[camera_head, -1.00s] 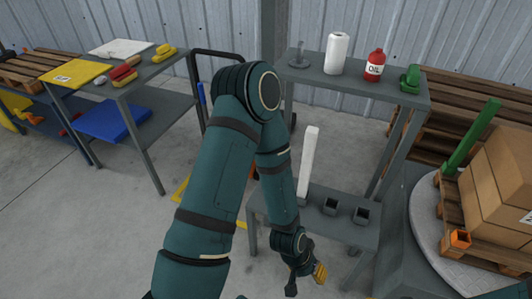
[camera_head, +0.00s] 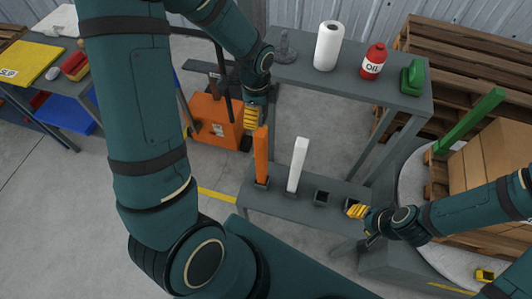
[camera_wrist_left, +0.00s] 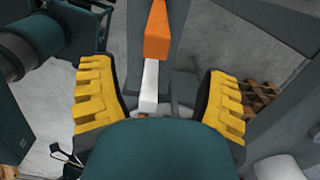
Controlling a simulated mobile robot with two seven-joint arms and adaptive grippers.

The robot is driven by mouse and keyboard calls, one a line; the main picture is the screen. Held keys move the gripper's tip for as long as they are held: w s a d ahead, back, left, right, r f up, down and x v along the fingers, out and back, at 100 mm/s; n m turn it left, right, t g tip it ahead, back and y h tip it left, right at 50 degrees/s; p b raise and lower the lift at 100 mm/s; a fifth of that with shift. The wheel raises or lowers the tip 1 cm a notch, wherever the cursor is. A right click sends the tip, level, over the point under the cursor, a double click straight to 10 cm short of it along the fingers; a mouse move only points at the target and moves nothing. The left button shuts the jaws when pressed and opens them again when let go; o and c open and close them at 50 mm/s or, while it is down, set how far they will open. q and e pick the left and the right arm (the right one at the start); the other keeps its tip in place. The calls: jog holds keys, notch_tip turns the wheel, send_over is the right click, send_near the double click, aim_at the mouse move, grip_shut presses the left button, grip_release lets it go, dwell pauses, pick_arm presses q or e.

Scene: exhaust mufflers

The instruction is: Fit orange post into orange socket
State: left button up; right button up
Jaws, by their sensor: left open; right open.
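The orange post (camera_head: 261,156) stands upright with its foot at a dark socket at the left end of the low bench (camera_head: 290,209). It also shows in the left wrist view (camera_wrist_left: 156,33), ahead of the fingers. My left gripper (camera_head: 251,118) is open just above the post's top, with nothing held; in the left wrist view its yellow fingers are spread apart (camera_wrist_left: 160,100). My right gripper (camera_head: 357,211) is open at the right end of the low bench, close to the last socket. I see no orange socket; my right arm covers part of the pallet.
A white post (camera_head: 297,166) stands in the socket beside the orange one. An empty dark socket (camera_head: 322,198) is to its right. A green post (camera_head: 470,122) leans near cardboard boxes (camera_head: 485,160). A grey shelf (camera_head: 385,92) stands behind. An orange pallet jack (camera_head: 213,122) stands at left.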

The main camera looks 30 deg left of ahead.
aim_at(258, 132)
pick_arm(q)
jog(key=f, duration=0.5)
jog(key=f+b, duration=0.1)
jog(key=f, duration=0.2)
jog(key=shift+s+d, duration=0.2)
jog(key=shift+s, duration=0.15)
jog(key=f, duration=0.5)
jog(key=shift+w+d+b, duration=0.25)
jog(key=shift+d+b, duration=0.05)
jog(key=shift+b, duration=0.05)
jog(key=shift+r, duration=0.1)
grip_shut()
